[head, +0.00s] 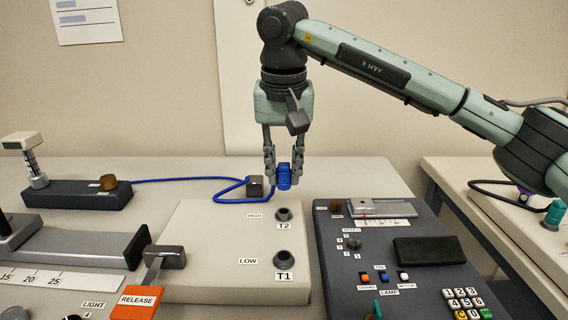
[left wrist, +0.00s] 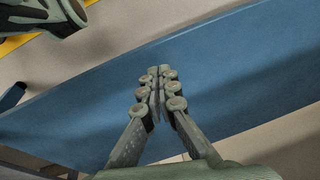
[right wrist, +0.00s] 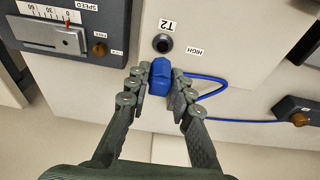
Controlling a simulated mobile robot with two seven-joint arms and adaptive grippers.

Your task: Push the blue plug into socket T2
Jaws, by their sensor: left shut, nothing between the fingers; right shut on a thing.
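The blue plug (head: 284,176) is held between the fingers of my right gripper (head: 284,160), which is shut on it. In the head view it hangs above the back of the light panel (head: 190,250). In the right wrist view the plug (right wrist: 160,78) sits just short of socket T2 (right wrist: 162,43), apart from it. Socket T2 (head: 283,214) is a dark round hole with its label below, and looks empty. Socket T1 (head: 284,258) is nearer the front. My left gripper (left wrist: 160,72) is shut and empty, over a blue surface; the head view does not show it.
A blue cable (head: 180,179) runs from the plug to a dark box (head: 75,193) at left, past a small grey block (head: 255,187). A dark control panel (head: 410,265) stands right of the sockets.

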